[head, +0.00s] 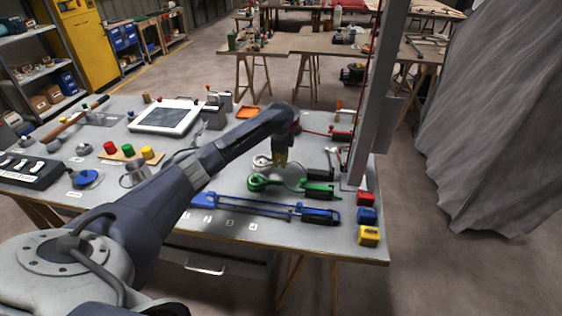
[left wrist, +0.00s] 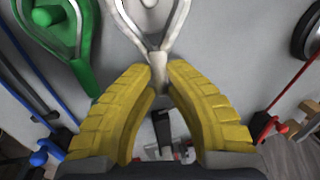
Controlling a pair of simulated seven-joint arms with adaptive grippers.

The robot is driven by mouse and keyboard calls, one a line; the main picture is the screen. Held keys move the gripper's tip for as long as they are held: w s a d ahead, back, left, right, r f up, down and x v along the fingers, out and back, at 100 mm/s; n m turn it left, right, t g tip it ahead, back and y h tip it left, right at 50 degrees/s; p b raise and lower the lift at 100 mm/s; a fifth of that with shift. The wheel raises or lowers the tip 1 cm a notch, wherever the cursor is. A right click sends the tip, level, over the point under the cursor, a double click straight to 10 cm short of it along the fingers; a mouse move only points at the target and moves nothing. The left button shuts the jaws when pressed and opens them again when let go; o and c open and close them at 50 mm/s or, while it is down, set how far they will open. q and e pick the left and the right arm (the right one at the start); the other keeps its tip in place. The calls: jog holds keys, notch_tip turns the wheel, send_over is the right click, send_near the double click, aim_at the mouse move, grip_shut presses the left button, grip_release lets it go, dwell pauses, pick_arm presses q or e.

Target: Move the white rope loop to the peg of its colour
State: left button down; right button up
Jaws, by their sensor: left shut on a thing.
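My left gripper (head: 281,160) is low over the table, its yellow fingers shut on the narrow neck of the white rope loop (head: 261,161). In the left wrist view the fingers (left wrist: 160,75) pinch the neck of the white loop (left wrist: 155,48), which widens away from them. A pale peg-like piece (left wrist: 148,3) shows inside the loop at the top edge, partly cut off. I cannot tell how high the loop is. A green loop (head: 256,184) lies next to it, with a green peg (left wrist: 46,14) inside its round end. My right gripper is not in view.
A blue loop (head: 205,199) and its cord lie nearer the front edge. A red cord (head: 315,132) runs behind. A grey upright post (head: 372,90) stands at the right. Red, blue and yellow blocks (head: 368,235) line the right edge. A framed panel (head: 166,116) lies at the back left.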

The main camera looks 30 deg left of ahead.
pick_arm(q)
jog(key=shift+f, duration=0.75)
dwell(0.8)
jog(key=c, duration=0.9)
grip_release()
jog(key=shift+r, duration=4)
jog(key=shift+f, duration=0.1)
